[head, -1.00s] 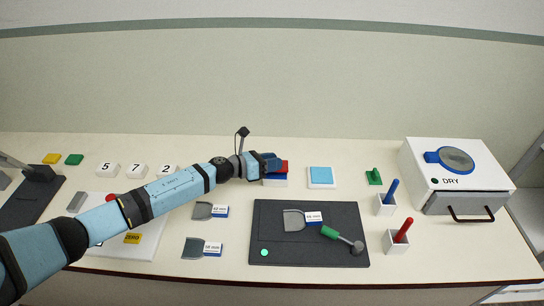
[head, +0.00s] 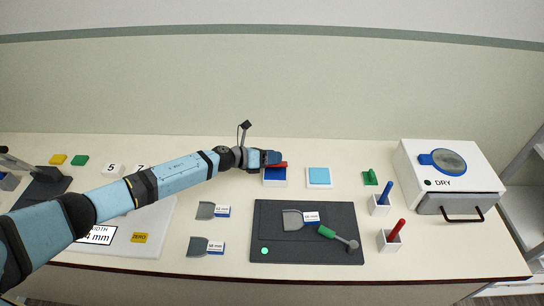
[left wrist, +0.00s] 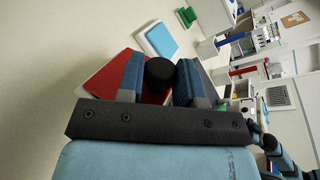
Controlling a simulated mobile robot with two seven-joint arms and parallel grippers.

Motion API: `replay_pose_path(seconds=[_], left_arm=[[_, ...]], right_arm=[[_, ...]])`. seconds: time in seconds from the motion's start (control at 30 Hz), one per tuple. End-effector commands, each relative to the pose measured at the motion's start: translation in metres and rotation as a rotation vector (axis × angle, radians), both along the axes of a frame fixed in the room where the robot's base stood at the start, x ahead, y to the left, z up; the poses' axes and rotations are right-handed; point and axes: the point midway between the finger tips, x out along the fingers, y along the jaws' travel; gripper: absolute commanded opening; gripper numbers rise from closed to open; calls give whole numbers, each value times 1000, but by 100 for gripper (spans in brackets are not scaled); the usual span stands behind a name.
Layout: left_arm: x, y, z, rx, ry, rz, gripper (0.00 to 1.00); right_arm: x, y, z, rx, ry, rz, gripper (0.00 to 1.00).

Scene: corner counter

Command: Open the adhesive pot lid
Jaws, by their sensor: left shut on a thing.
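The adhesive pot (head: 275,183) is a white box with blue showing at its top, at the back middle of the counter in the head view. Its red lid (head: 279,164) shows as a narrow strip above the blue, looking raised and tilted at the back. In the left wrist view, the red lid (left wrist: 155,97) carries a black round knob (left wrist: 160,72). My left gripper (head: 275,157) is shut on that knob, one blue finger on each side; it also shows in the left wrist view (left wrist: 160,80). The right gripper is not in view.
A light-blue pad on a white base (head: 319,177) stands just right of the pot. A black mat (head: 285,248) with a scraper and a green-handled tool lies in front. Two more scrapers (head: 206,211) lie left of it. A white dryer (head: 420,165) stands at right.

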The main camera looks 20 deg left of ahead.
Motion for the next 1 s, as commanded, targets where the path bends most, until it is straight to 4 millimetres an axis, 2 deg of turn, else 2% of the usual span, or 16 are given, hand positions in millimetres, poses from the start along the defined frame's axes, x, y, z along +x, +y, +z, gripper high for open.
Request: replay_pose_path(seconds=[0.03,0.07,0.1,0.17,0.43,0.57,1.0], left_arm=[[-1,-2,-1,-2,2,-3,0],[-1,-2,-1,-2,2,-3,37],[-1,-2,-1,-2,2,-3,46],[-1,-2,-1,-1,2,-2,59],[-1,0,0,-1,0,-1,59],[-5,7,1,0,-1,-1,59],[-59,78,23,2,1,-2,59]], right_arm=[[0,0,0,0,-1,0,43],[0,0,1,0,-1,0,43],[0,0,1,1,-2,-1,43],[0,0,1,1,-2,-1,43],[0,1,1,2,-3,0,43],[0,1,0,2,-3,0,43],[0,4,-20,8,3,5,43]])
